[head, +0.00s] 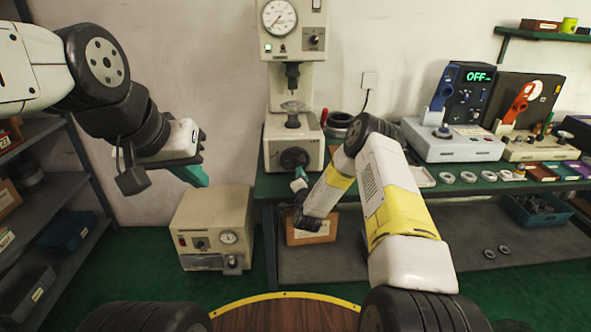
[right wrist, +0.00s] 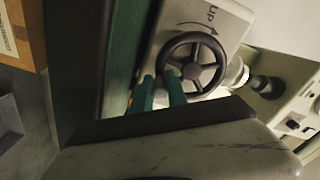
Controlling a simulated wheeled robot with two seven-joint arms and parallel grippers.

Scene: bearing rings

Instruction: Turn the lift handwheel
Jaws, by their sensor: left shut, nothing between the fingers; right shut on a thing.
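The lift handwheel (head: 293,158) is a dark spoked wheel on the front of the beige test press (head: 277,150). In the right wrist view the handwheel (right wrist: 195,65) sits beside an "UP" mark with a curved arrow. My right gripper (head: 300,180) is at the wheel's lower front. In the right wrist view its teal fingers (right wrist: 162,88) are shut on the wheel's rim, one finger overlapping the wheel. My left gripper (head: 196,174) is shut and empty, in the air at the left, well apart from the press.
A beige box with a gauge (head: 214,230) stands on the green floor below my left gripper. The green bench (head: 470,186) carries several rings and two control units, one reading "OFF" (head: 479,76). A grey shelf (head: 50,205) stands at the left.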

